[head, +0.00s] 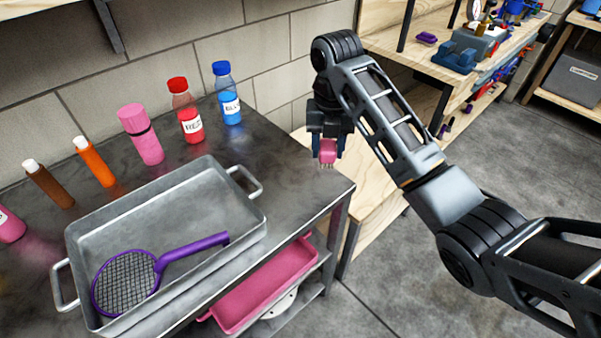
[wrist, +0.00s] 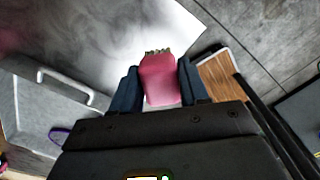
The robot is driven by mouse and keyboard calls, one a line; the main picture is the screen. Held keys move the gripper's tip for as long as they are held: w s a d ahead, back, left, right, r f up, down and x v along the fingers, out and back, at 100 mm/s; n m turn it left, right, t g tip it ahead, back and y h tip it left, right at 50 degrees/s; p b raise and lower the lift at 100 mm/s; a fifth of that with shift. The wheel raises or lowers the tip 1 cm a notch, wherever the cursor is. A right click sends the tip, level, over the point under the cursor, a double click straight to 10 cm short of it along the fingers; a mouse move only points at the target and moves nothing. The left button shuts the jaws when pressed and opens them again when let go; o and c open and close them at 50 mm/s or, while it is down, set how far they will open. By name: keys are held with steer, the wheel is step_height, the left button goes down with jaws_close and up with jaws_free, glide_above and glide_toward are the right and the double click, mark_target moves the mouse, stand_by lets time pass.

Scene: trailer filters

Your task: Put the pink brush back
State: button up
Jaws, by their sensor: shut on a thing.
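My gripper (head: 327,146) is shut on the pink brush (head: 327,152). It holds the brush with the bristles pointing down, over the right end of the dark metal table (head: 290,182). In the wrist view the pink brush (wrist: 160,78) sits between the two dark blue fingers, with its bristle tips at the far end. The brush appears to be above the table top; I cannot tell by how much. Its upper part is hidden by the fingers.
A metal tray (head: 165,212) on the table holds a purple strainer (head: 190,247). Several bottles and tubes, including a pink bottle (head: 141,134) and a blue bottle (head: 227,95), line the wall. A pink tray (head: 262,288) lies on the lower shelf. A wooden workbench (head: 440,62) stands behind right.

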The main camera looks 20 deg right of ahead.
steer(key=w+a+f, duration=0.2)
steer(key=w+a+f+b, duration=0.1)
steer(key=w+a+f, duration=0.1)
steer(key=w+a, duration=0.1)
steer(key=shift+a+f, duration=0.1)
steer(key=shift+f, duration=2.05)
steer(key=shift+f, duration=0.2)
steer(key=o, duration=1)
steer(key=shift+r, duration=0.1)
step_height(320, 180, up, 12)
steer(key=shift+r+p, duration=0.15)
steer(key=shift+p, duration=0.6)
